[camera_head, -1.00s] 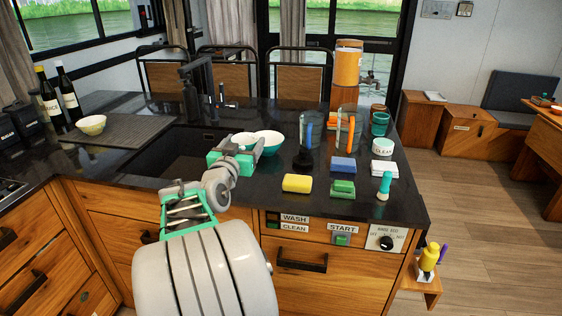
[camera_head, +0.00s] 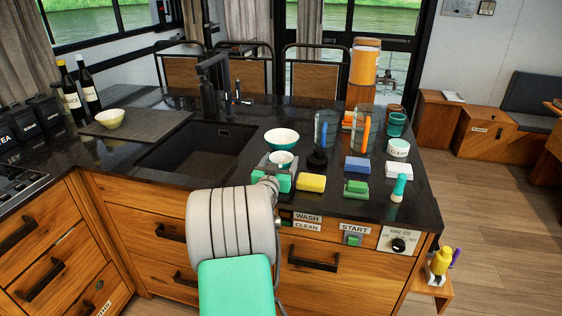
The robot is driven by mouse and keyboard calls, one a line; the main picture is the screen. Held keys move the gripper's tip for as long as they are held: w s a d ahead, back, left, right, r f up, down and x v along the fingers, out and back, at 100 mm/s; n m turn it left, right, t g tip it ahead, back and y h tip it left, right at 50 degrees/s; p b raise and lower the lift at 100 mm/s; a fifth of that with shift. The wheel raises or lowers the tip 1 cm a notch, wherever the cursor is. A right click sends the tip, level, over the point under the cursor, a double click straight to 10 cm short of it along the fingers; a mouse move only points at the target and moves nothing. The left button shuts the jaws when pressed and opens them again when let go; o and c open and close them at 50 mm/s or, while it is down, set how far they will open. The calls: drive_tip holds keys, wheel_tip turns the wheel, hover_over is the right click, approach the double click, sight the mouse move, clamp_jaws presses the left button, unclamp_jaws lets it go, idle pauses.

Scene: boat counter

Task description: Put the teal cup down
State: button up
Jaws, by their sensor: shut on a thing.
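The teal cup (camera_head: 283,158), small with a pale inside, is in my gripper (camera_head: 281,171) near the front of the dark counter. My gripper is shut on it, and the green and grey gripper body hides most of its outside. The cup looks upright. I cannot tell whether its base touches the counter (camera_head: 225,176). A white bowl with a teal outside (camera_head: 282,137) stands just behind it.
A yellow sponge (camera_head: 311,183) lies close to the right of my gripper. Beyond are blue and green sponges (camera_head: 356,187), a glass jug (camera_head: 326,128), a teal-topped brush (camera_head: 399,187) and another teal vessel (camera_head: 396,124). The sink (camera_head: 200,150) is to the left.

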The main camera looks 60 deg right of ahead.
drive_tip(key=o, duration=1.5)
drive_tip(key=shift+f, duration=0.1)
drive_tip(key=shift+o, duration=0.2)
